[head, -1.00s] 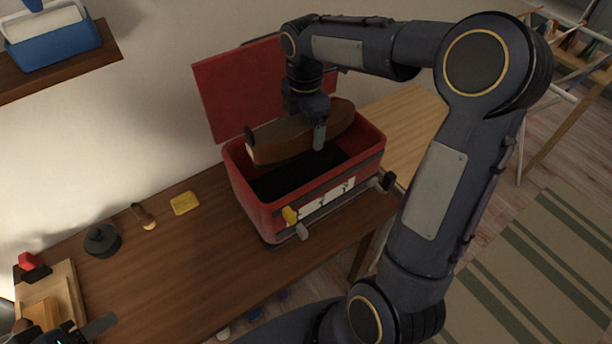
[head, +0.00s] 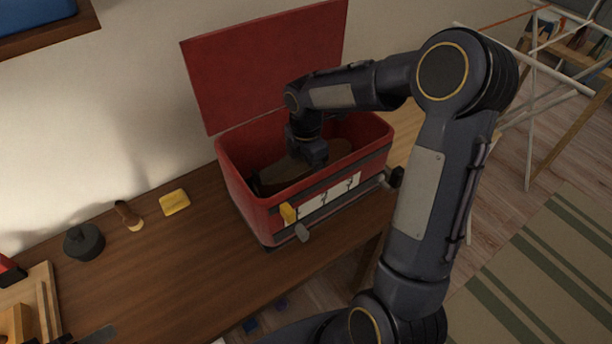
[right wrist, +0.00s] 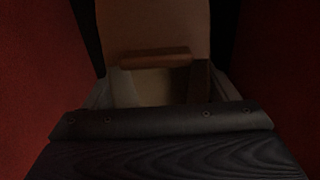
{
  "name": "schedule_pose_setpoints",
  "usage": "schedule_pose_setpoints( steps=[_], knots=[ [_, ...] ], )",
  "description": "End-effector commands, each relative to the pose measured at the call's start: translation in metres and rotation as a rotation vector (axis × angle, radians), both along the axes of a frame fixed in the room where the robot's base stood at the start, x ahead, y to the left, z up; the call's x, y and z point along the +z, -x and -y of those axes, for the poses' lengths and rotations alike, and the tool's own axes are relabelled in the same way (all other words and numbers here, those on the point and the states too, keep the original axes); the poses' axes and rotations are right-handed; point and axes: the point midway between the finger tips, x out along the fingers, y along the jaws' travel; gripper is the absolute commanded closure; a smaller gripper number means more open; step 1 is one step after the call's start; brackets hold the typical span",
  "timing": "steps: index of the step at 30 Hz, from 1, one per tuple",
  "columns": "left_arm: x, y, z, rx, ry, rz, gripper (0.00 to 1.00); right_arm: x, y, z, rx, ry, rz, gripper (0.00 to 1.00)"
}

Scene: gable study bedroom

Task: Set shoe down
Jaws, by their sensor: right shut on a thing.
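The brown shoe (head: 280,172) is down inside the open red box (head: 262,217) on the wooden bench, below its rim. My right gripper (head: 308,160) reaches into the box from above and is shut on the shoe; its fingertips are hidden. In the right wrist view, the shoe (right wrist: 155,35) shows dimly ahead of the gripper, between dark red box walls. I cannot tell if the shoe touches the box floor. A small part of my left gripper (head: 98,335) shows at the bottom left edge; its jaws are not clear.
The red lid (head: 262,65) stands open behind the box. A yellow block (head: 174,202), a wooden-handled brush (head: 128,215) and a dark round tin (head: 84,242) lie to the left on the bench (head: 170,270). A white rack (head: 535,90) stands at the right.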

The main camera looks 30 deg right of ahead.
Motion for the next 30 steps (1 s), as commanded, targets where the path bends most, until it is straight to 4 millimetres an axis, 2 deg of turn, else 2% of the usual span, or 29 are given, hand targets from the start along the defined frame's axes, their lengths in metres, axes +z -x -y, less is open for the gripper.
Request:
schedule_pose_setpoints(
  steps=[8,20,21,25,30],
  knots=[
    [-0.005,0.000,0.000,0.000,0.000,0.000,0.48,-0.034,0.000,0.000,0.002,-0.001,-0.001,0.62],
    [-0.008,0.000,0.000,0.000,0.000,0.000,0.48,-0.040,0.000,0.000,0.001,0.000,0.001,0.62],
    [-0.007,0.000,0.000,0.000,0.000,0.000,0.48,-0.039,0.000,0.000,0.001,0.000,0.000,0.15],
    [-0.007,0.000,0.000,0.000,0.000,0.000,0.48,-0.039,0.000,0.000,0.001,0.000,0.000,0.00],
    [-0.007,0.000,0.000,0.000,0.000,0.000,0.48,-0.039,0.000,0.000,0.001,0.000,0.000,0.00]
  ],
)
